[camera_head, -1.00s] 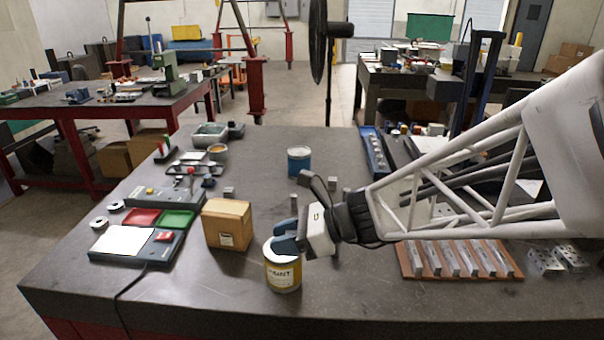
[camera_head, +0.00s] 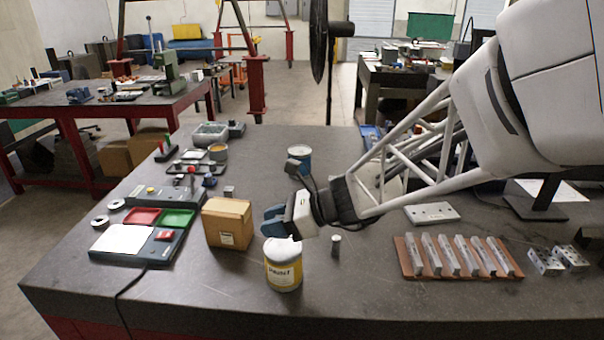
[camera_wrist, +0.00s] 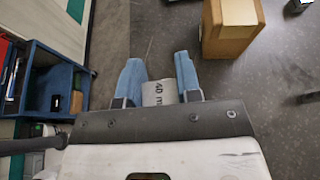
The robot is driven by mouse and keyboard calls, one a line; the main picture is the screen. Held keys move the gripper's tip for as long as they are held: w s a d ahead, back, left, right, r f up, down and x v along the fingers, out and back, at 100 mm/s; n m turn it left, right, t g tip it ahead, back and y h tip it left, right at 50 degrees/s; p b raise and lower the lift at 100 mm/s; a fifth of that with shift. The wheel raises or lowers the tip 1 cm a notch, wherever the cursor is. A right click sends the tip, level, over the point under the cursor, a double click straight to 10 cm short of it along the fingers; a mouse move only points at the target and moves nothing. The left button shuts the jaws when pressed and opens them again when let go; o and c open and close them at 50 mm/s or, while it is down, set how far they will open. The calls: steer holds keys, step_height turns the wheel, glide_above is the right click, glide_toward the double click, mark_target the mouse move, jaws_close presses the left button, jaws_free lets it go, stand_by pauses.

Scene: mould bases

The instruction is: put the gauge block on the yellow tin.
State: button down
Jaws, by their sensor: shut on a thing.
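My gripper (camera_head: 274,222) is shut on the gauge block (camera_wrist: 160,92), a pale grey piece marked "40 m…" that shows between the blue fingers in the wrist view. In the head view the fingers mostly hide the block. The yellow tin (camera_head: 284,272), with a "PAINT" label and a pale lid, stands upright on the bench near its front. The gripper is at the tin's top, over its far side in the picture; I cannot tell whether there is a gap. The tin is not clear in the wrist view.
A cardboard box (camera_head: 227,223) stands close left of the tin; it also shows in the wrist view (camera_wrist: 232,30). A small metal cylinder (camera_head: 336,246) stands to the right. A wooden rack of metal bars (camera_head: 408,268) lies further right. A blue tin (camera_head: 300,155) stands behind.

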mark_target(275, 246)
steer(key=shift+f, duration=1.65)
steer(key=shift+f, duration=0.15)
steer(key=c, duration=0.8)
jaws_free()
steer(key=shift+d+r, duration=0.1)
steer(key=shift+r, duration=0.1)
steer(key=v, duration=1.1)
steer(key=shift+d, duration=0.4)
steer(key=shift+r, duration=0.1)
